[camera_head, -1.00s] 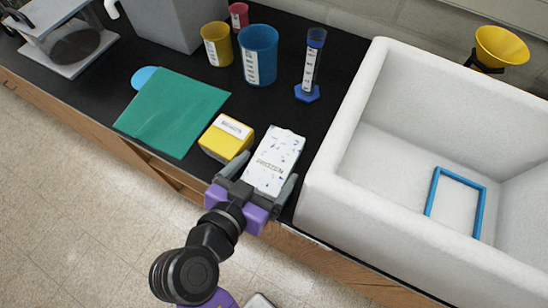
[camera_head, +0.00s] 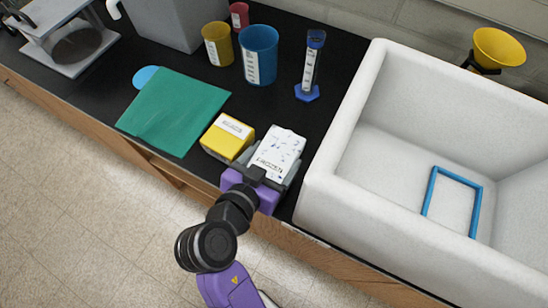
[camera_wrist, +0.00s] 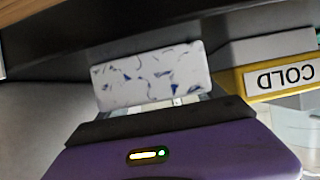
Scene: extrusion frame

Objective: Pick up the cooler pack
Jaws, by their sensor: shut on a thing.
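The cooler pack (camera_head: 278,148) is a white block with blue flecks and the word FROZEN on it. It is at the front of the black counter, between a yellow box and the white sink. My gripper (camera_head: 272,168) reaches it from the front edge and is shut on it. In the wrist view the pack (camera_wrist: 150,76) shows just beyond the gripper's dark palm. The fingers are mostly hidden there. I cannot tell whether the pack touches the counter.
The yellow box (camera_head: 227,138) stands close to the left of the pack; its COLD label (camera_wrist: 285,77) shows in the wrist view. The white sink (camera_head: 330,195) is close on the right.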

